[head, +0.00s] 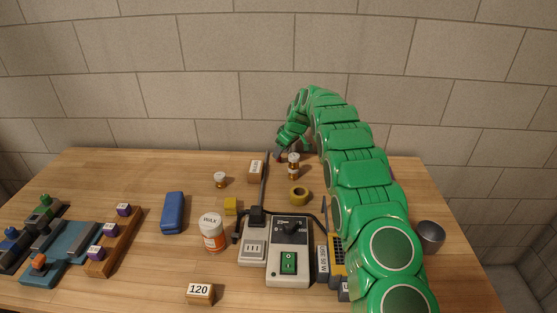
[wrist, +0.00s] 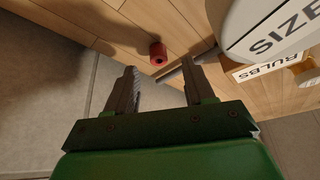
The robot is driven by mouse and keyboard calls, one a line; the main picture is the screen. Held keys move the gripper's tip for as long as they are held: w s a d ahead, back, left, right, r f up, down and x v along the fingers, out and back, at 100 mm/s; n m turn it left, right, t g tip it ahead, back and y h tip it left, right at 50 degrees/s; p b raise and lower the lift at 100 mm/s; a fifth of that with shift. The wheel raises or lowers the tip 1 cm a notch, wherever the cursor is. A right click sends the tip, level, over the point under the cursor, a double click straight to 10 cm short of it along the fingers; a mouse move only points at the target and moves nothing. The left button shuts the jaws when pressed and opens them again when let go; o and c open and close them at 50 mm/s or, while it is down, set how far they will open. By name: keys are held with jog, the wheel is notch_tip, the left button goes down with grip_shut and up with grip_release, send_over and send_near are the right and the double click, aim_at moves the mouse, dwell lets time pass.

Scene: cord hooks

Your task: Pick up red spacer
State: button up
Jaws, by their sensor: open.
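The red spacer (wrist: 158,53) is a small round red piece on the wooden table, near the table's edge in the wrist view. I cannot make it out in the head view, where my arm covers part of the table. My gripper (wrist: 159,68) is open and empty. Its two fingers point toward the spacer, which shows just beyond and between their tips, apart from both. In the head view my gripper (head: 279,155) is at the far edge of the table, near the brick wall.
In the wrist view a large pale object marked SIZE (wrist: 275,30) and a box labelled BULBS (wrist: 285,77) are close on the right.

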jog(key=shift+x, duration=1.5)
jog(key=shift+f, duration=0.1)
grip_shut()
